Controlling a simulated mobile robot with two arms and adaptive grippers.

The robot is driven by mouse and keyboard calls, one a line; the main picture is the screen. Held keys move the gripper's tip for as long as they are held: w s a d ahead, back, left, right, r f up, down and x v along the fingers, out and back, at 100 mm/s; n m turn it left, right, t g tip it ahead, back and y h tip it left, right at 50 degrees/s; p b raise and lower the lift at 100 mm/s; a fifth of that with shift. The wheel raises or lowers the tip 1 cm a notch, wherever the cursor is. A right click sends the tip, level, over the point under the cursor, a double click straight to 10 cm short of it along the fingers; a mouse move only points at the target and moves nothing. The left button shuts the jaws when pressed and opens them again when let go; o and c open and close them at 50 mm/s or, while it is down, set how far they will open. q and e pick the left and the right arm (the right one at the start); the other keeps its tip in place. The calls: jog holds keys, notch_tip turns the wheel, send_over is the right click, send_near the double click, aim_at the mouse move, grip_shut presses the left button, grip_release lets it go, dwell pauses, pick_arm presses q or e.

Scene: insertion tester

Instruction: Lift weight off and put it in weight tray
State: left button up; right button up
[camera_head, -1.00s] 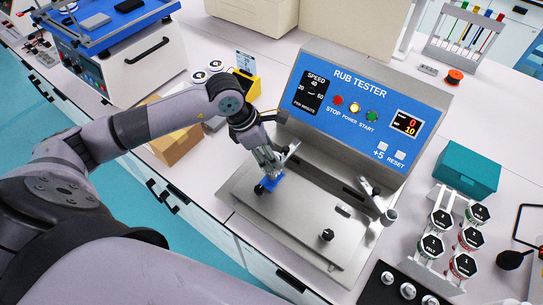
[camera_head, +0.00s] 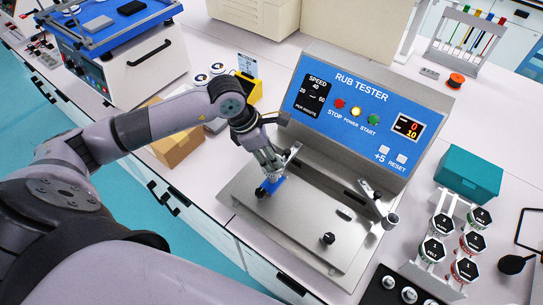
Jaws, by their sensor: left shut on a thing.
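My left gripper (camera_head: 268,168) reaches down over the left part of the steel platform (camera_head: 290,215) of the rub tester. It is shut at a small blue block (camera_head: 275,184) with a dark round part beside it. The fingers hide much of what they hold, and I cannot tell whether a separate weight sits there or whether it touches the platform. A black tray (camera_head: 373,297) with round silver-topped pieces, perhaps the weight tray, is at the bottom right, partly cut off. My right gripper is not in view.
The tester's blue panel (camera_head: 361,85) rises behind the platform. A steel arm (camera_head: 374,200) stands at the platform's right, and a black knob (camera_head: 328,238) near its front. A rack of black-capped jars (camera_head: 436,249) and a teal box (camera_head: 468,174) are at the right.

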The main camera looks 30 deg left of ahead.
pick_arm(q)
jog(key=shift+w+r, duration=0.1)
jog(key=shift+r, duration=0.5)
notch_tip(320, 180, up, 18)
jog(key=b, duration=0.4)
notch_tip(320, 180, up, 3)
jog(key=shift+f+p, duration=0.15)
jog(key=shift+p, duration=0.5)
